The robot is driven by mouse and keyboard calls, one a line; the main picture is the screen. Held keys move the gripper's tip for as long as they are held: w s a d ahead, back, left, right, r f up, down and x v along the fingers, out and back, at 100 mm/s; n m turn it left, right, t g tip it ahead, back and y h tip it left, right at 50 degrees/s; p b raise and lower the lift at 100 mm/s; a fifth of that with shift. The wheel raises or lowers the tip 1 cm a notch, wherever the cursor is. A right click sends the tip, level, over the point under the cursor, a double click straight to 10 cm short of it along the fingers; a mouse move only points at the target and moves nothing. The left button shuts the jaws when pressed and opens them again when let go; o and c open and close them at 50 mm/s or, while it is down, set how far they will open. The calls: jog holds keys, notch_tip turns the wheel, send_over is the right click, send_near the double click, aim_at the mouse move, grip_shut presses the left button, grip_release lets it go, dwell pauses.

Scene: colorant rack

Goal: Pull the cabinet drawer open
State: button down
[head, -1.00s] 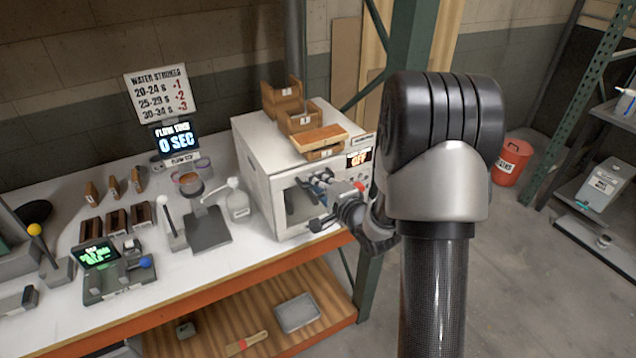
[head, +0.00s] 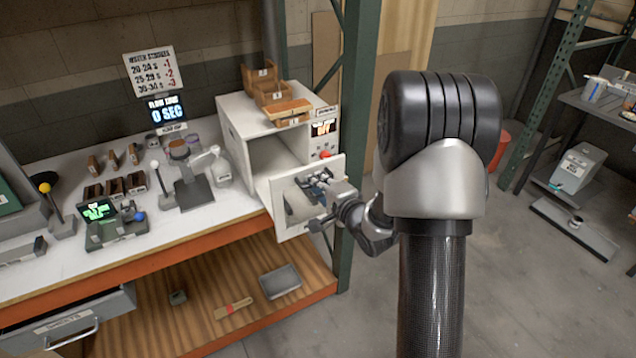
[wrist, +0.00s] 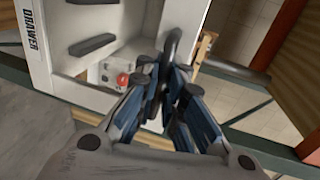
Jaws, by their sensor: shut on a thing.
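The white cabinet (head: 243,130) stands on the right end of the workbench. Its white front panel (head: 277,212) stands out from the body, with a dark opening showing behind it. In the wrist view the panel's edge (wrist: 32,60) carries the label DRAWER. My gripper (head: 318,184) is at the panel's front, and its blue-grey fingers (wrist: 178,82) are shut on the dark bar handle (wrist: 174,45). The fingers hide part of the handle. How deep the drawer reaches inside is hard to see.
Small wooden boxes (head: 272,92) sit on top of the cabinet. A red button (head: 325,154) and display are on its front. A green post (head: 357,120) stands close behind my arm. A grey drawer (head: 70,325) is below the bench at left.

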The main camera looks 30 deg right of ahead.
jog(key=shift+w, duration=0.25)
jog(key=c, duration=1.7)
grip_release()
jog(key=shift+s, duration=0.15)
jog(key=v, duration=0.7)
jog(key=shift+s+r, duration=0.1)
jog(key=shift+s, duration=0.1)
